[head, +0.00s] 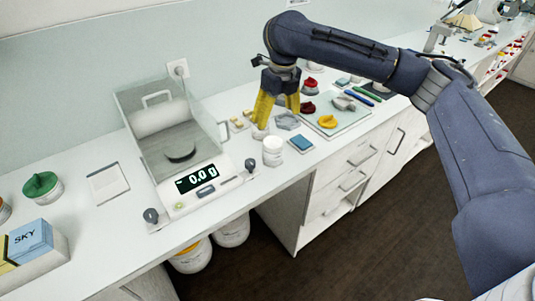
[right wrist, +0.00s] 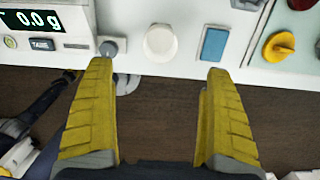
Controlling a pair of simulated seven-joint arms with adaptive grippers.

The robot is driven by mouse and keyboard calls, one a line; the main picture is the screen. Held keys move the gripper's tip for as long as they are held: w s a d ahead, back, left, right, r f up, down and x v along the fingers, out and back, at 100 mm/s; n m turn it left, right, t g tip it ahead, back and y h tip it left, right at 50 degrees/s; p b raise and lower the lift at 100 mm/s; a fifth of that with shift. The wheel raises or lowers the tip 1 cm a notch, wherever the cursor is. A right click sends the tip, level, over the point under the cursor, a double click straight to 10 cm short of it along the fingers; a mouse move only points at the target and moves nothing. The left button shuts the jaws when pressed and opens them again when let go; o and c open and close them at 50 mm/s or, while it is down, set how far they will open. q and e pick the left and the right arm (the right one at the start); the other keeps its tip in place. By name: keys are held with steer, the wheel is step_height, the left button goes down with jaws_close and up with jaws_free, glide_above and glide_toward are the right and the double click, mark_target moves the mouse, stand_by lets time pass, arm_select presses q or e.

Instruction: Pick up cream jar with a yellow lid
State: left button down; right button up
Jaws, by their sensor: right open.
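A yellow lid with a raised grip (head: 328,121) lies on the pale tray (head: 350,122) on the counter. It also shows at the upper right of the right wrist view (right wrist: 279,46), right of my fingers. I cannot tell whether a jar is under it. A small round white jar (head: 272,150) stands by the counter's front edge, with no yellow lid visible on it; in the right wrist view it (right wrist: 160,43) shows ahead, between the finger lines. My right gripper (head: 277,118) is open and empty, its yellow fingers pointing down above the counter. My left gripper is not in view.
A scale with a glass shield (head: 172,150) reads 0.0 g, left of the white jar. A blue pad (head: 300,142) lies between jar and tray. Red lids (head: 308,107), a grey piece (head: 344,102) and pens (head: 361,98) lie nearby. A green-lidded jar (head: 42,186) stands far left.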

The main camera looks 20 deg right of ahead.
mark_target(273, 141)
steer(key=f, duration=0.7)
steer(key=w+f, duration=0.1)
steer(key=f, duration=0.2)
steer(key=shift+a+f, duration=0.3)
steer(key=shift+f, duration=0.05)
steer(key=shift+w+f, duration=0.2)
steer(key=shift+f, duration=1.4)
steer(key=shift+w+f, duration=0.15)
steer(key=shift+f, duration=1.4)
steer(key=c, duration=1.3)
